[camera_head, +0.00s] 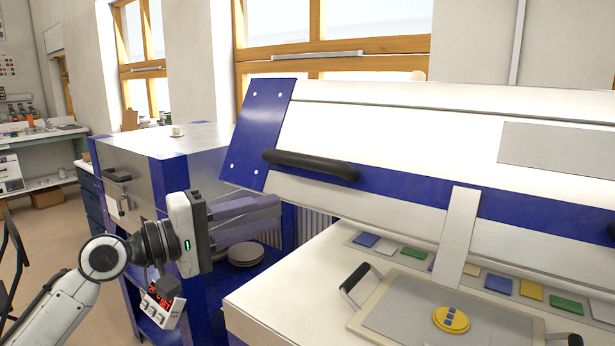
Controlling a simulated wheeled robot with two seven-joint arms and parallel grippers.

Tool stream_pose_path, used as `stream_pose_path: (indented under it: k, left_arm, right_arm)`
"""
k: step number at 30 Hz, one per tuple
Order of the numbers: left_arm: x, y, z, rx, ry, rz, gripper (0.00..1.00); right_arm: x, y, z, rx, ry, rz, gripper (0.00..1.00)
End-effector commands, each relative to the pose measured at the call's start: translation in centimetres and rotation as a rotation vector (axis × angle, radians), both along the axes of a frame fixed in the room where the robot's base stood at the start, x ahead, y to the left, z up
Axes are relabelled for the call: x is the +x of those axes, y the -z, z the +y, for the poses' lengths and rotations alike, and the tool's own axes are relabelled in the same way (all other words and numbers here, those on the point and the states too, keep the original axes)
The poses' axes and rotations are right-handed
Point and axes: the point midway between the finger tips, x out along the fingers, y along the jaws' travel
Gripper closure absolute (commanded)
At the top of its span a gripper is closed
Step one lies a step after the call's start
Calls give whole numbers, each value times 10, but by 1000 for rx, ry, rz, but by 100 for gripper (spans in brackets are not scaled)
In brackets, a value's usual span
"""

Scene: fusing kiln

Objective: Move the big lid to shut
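The big lid (400,140) of the kiln is white with a blue band and a blue end panel. It stands raised and tilted above the white kiln body (290,275). A black bar handle (310,165) is on the left part of its front. My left gripper (279,211) is below and left of this handle, apart from it. Its two fingers point right with a gap between them and nothing held. My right gripper is not in view.
On the kiln top lie a framed grey plate (400,325) with a black handle, a yellow disc (451,319) and several coloured tiles. A pale upright strip (458,235) stands before the lid. A blue and silver cabinet (150,165) is behind my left arm.

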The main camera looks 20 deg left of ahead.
Motion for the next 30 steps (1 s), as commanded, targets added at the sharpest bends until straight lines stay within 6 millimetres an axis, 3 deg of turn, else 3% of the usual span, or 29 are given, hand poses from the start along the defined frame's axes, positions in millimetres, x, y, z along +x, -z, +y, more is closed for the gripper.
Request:
stream_pose_path:
  k: [1, 3, 6, 11, 22, 30]
  left_arm:
    - [-4, -30, 3, -39, 19, -5, 72]
    - [-9, -55, 4, -87, 44, -1, 72]
    - [-12, -73, 3, -123, 64, 2, 72]
    - [0, -80, -9, -133, 69, 3, 72]
    - [49, -85, -53, -132, 67, 3, 72]
    - [61, -84, -65, -127, 67, 2, 72]
  right_arm:
    - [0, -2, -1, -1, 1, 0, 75]
    - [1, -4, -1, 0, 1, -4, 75]
    - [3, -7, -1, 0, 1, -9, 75]
    - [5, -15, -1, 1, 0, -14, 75]
    - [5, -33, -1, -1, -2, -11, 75]
    - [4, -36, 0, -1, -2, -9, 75]
